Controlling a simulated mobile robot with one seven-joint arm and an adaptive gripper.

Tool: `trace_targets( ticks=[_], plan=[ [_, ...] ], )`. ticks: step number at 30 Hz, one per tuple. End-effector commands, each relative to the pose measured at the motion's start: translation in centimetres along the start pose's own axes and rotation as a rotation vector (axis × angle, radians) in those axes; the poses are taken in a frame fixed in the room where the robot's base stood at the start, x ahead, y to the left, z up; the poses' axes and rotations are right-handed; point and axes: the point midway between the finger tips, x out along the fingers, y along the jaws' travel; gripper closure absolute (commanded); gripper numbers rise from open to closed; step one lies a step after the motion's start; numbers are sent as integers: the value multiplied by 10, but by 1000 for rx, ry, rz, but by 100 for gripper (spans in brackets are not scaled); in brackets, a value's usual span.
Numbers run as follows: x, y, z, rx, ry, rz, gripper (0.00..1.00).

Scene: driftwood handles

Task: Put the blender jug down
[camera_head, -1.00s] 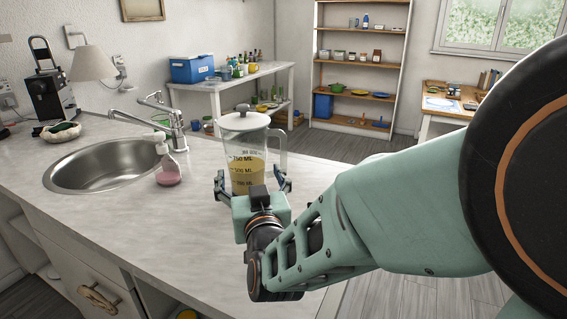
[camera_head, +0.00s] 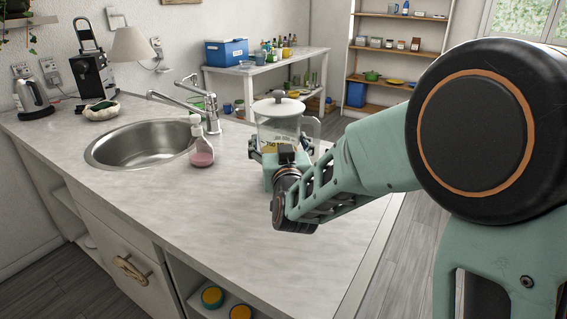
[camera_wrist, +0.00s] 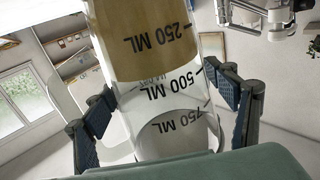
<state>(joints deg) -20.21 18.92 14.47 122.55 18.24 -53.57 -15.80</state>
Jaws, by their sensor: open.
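The blender jug (camera_head: 280,126) is a clear jug with a white lid, a side handle and black volume marks. It stands on the counter (camera_head: 225,222), though my gripper hides its base in the head view. My gripper (camera_head: 284,146) is at the jug's near side, its fingers spread to either side of it. In the wrist view the jug (camera_wrist: 170,85), holding a yellow-brown liquid, appears upside down between the open fingers. A gap shows between the jug and the right finger; the left finger lies close to it, and I cannot tell whether they touch.
A soap bottle (camera_head: 201,145) stands left of the jug, beside the sink (camera_head: 140,148) and tap (camera_head: 190,92). The front of the counter is clear. A white side table (camera_head: 268,65) and shelves (camera_head: 397,50) stand behind.

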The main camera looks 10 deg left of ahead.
Motion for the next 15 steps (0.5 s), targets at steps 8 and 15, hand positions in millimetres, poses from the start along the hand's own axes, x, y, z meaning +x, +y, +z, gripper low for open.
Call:
trace_targets(
  ticks=[8,15],
  plan=[
    [0,0,0,0,0,0,40],
    [0,0,-6,0,12,1,60]
  ],
)
